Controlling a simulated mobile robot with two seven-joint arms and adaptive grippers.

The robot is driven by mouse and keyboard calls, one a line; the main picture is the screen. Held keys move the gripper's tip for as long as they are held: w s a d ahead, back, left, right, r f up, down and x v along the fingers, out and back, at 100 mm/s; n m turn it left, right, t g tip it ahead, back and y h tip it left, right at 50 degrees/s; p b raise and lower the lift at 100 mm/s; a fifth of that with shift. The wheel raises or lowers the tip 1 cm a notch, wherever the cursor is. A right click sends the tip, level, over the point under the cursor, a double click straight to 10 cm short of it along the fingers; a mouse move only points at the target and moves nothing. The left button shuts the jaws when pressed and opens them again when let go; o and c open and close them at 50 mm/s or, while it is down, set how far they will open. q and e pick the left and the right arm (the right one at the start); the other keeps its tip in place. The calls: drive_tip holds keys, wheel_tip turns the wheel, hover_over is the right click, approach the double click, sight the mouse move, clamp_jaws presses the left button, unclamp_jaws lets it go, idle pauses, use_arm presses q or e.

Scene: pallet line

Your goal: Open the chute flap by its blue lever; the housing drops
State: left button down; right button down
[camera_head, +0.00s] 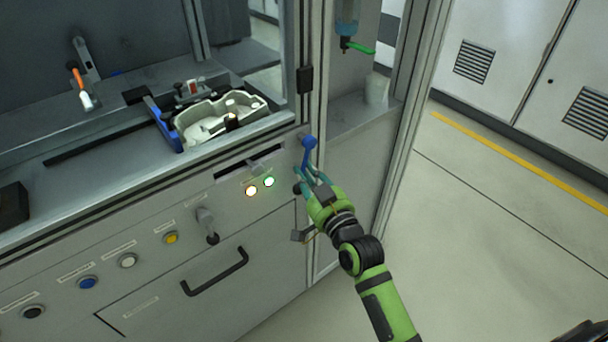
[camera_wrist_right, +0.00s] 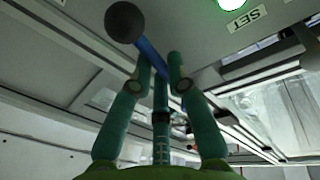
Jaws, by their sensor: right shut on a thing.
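The blue lever (camera_head: 309,143) is on the front of the cabinet, at its right corner. Its blue shaft and black ball end (camera_wrist_right: 125,22) show large in the right wrist view. My right gripper (camera_head: 312,179) is shut on the shaft, with the black ball sticking out beyond the fingers. The fingers (camera_wrist_right: 164,75) hide part of the shaft. A pale grey cast housing (camera_head: 215,118) sits in a blue-sided holder on the cabinet top. I cannot tell which part is the chute flap. My left gripper is not in view.
Lit buttons, one warm white (camera_head: 251,190) and one green (camera_head: 269,182), are left of the gripper. A black drawer handle (camera_head: 215,272) is lower down. A frame post (camera_head: 304,60) rises behind the lever. The floor (camera_head: 500,230) on the right is clear.

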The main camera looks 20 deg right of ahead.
drive_tip(key=shift+w+d+r+n+t+y, duration=0.1)
drive_tip(key=shift+w+d+n+t+y, duration=0.15)
drive_tip(key=shift+d+n, duration=0.8)
drive_tip(key=shift+w+d+n+t+y, duration=0.15)
drive_tip(key=shift+w+d+n, duration=0.2)
drive_tip(key=shift+n, duration=1.2)
drive_tip(key=shift+w+d+r+n+t+y, duration=0.1)
drive_tip(key=shift+w+d+n+t+y, duration=0.1)
drive_tip(key=shift+d+n, duration=0.85)
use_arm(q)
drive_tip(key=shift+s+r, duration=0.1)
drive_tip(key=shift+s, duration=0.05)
use_arm(e)
drive_tip(key=shift+a+n, duration=0.2)
drive_tip(key=shift+n, duration=0.25)
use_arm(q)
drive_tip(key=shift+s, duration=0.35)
use_arm(e)
drive_tip(key=shift+d+r+n, duration=0.1)
drive_tip(key=shift+d+n, duration=0.05)
drive_tip(key=shift+n, duration=0.15)
drive_tip(key=c, duration=1.2)
unclamp_jaws()
